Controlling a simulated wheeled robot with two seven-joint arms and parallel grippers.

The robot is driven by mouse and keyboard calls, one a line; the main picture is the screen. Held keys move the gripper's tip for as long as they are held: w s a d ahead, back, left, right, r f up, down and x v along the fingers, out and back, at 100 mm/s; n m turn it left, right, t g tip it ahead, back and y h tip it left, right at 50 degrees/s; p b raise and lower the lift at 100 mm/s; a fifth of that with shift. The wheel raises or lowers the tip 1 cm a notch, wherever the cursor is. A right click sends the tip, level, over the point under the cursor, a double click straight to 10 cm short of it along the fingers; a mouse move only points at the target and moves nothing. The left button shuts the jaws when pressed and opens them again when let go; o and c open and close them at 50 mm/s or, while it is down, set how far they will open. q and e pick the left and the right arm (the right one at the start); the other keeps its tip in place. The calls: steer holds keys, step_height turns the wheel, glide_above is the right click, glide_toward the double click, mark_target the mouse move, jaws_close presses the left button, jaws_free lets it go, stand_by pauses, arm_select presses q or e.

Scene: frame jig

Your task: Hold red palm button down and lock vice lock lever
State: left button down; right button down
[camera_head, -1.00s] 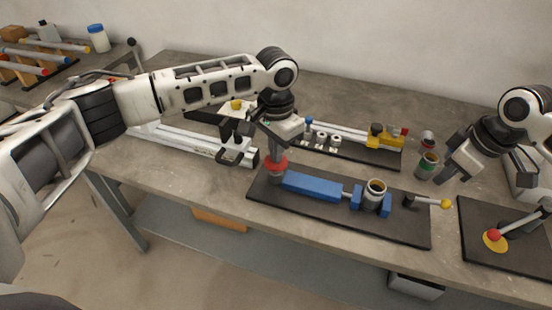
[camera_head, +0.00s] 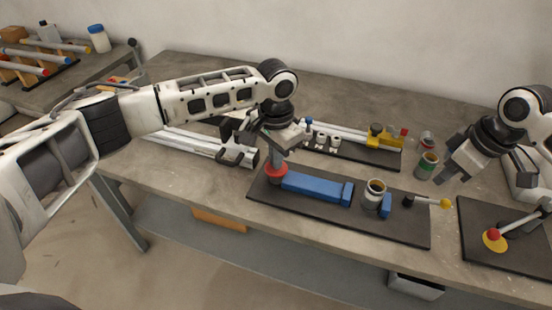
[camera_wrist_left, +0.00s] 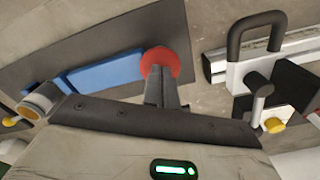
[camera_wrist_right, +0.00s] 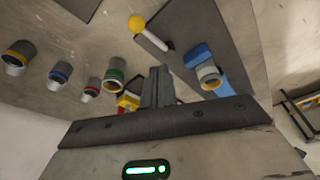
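The red palm button (camera_head: 276,171) sits at the left end of a dark board, with my left gripper (camera_head: 277,158) right on top of it. In the left wrist view the shut fingertips (camera_wrist_left: 160,72) meet the red disc (camera_wrist_left: 166,58). The blue vice (camera_head: 312,187) lies beside the button. A can (camera_head: 375,193) stands between its moving jaw (camera_head: 347,195) and fixed jaw (camera_head: 386,206), with a gap on the moving-jaw side. A yellow-knobbed lever (camera_head: 430,201), apparently the lock lever, points right. My right gripper (camera_head: 452,172) is shut and empty, above and beyond the lever.
A green-banded can (camera_head: 427,165) and a red-banded can (camera_head: 428,140) stand behind the board, near my right gripper. A second board (camera_head: 515,255) at right carries a red-knobbed lever (camera_head: 494,234). A rail fixture (camera_head: 340,150) lies behind the vice.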

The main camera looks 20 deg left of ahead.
mark_target(433, 202)
steer(key=c, duration=1.5)
jaws_free()
steer(key=s+d+r+n+y, duration=0.2)
steer(key=d+r+n, duration=0.1)
steer(key=d+n, duration=0.35)
steer(key=shift+t, duration=0.3)
steer(key=x, duration=1.1)
steer(key=shift+a, duration=0.35)
steer(key=shift+c, duration=0.3)
